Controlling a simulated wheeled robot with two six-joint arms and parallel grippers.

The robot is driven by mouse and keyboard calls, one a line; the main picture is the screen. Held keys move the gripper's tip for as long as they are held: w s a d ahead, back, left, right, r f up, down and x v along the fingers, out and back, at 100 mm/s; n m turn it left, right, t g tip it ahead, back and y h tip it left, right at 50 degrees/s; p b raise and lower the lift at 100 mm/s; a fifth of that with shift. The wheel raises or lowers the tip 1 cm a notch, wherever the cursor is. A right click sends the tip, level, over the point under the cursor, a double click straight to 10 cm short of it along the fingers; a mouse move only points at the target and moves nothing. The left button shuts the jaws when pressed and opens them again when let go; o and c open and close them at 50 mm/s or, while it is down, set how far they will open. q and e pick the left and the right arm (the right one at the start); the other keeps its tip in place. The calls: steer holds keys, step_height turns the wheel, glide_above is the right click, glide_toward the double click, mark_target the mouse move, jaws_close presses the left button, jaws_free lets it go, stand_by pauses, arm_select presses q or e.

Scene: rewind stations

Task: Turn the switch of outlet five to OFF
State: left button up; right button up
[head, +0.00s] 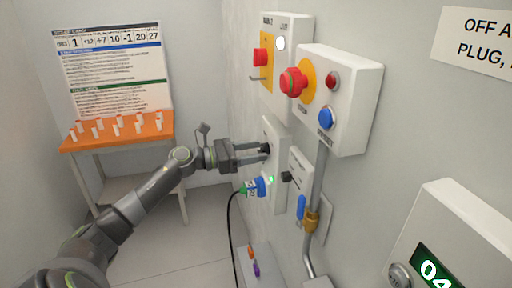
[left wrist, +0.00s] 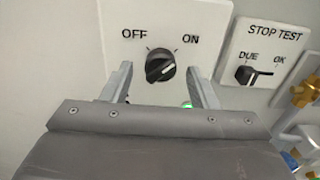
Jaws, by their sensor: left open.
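The outlet box is a pale wall box (head: 273,133), partly hidden by my gripper in the head view. In the left wrist view, its black rotary switch (left wrist: 160,66) sits below the printed words OFF and ON. The knob's bar slants from lower left to upper right, towards the ON side. My left gripper (head: 267,149) is open in front of the switch. In the left wrist view, its fingers (left wrist: 161,88) stand to the left and right of the knob, with gaps showing. I cannot read an outlet number.
A STOP TEST box (left wrist: 267,53) with a DUE/OK switch is close on the right. Above is a box with a red emergency button (head: 293,82) and a red-handled switch box (head: 275,62). A conduit with a brass valve (head: 312,220) runs below. An orange table (head: 120,142) stands behind.

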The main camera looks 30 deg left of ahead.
arm_select(q)
steer(key=shift+w+d, duration=0.3)
steer(key=c, duration=1)
